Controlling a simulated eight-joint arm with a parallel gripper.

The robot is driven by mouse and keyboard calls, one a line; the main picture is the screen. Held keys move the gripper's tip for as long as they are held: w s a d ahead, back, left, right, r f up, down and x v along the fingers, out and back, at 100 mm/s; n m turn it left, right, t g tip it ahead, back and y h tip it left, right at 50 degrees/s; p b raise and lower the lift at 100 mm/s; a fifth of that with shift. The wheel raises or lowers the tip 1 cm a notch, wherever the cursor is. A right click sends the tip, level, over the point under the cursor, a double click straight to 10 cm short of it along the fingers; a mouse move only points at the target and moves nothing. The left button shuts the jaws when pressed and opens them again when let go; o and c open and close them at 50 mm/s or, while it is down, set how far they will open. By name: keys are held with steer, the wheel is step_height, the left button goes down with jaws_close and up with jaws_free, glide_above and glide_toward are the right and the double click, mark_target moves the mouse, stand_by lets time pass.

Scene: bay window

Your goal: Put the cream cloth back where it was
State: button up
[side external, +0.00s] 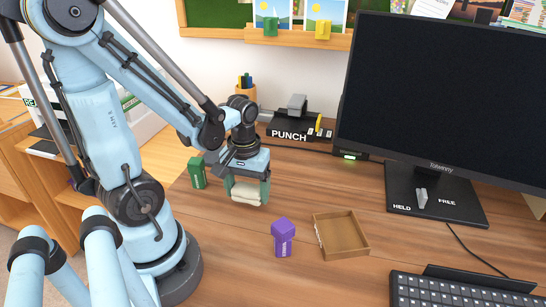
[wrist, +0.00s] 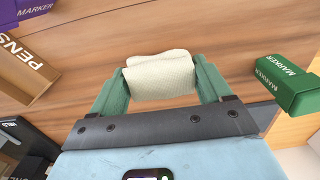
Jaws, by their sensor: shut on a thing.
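The cream cloth (side external: 247,191) is a folded, pale bundle held between the green fingers of my gripper (side external: 247,188). In the wrist view the cloth (wrist: 160,75) sits between both fingertips of my gripper (wrist: 158,78), with a finger against each side. The gripper points down over the wooden desk (side external: 320,190), left of its middle. I cannot tell whether the cloth touches the desk.
A green marker (side external: 197,173) stands left of my gripper. A purple marker (side external: 283,238) and an open wooden pens tray (side external: 341,237) are in front and to the right. A black punch (side external: 293,125), a monitor (side external: 440,90) and a keyboard (side external: 455,290) also occupy the desk.

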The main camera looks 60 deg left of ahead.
mark_target(247, 188)
steer(key=shift+f, duration=1.2)
steer(key=shift+f, duration=0.15)
steer(key=o, duration=0.9)
steer(key=shift+o, duration=0.2)
steer(key=shift+r, duration=6.05)
steer(key=w+d+r+m+t, duration=0.1)
steer(key=w+d+m+t, duration=0.5)
steer(key=d+m+t, duration=0.1)
steer(key=shift+w+d+r+m, duration=0.4)
steer(key=shift+d+m, duration=0.3)
steer(key=shift+m, duration=0.3)
